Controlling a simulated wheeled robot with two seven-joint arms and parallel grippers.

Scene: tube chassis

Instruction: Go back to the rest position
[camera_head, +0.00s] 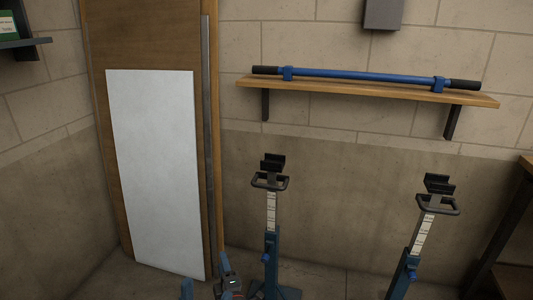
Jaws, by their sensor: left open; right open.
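Two blue stands with black cradles, the left stand (271,245) and the right stand (412,258), are upright and empty. A blue tube (360,76) with black ends lies on a wooden wall shelf (380,91). A white-panelled door (155,170) is left; a dark-legged table (505,225) is right.

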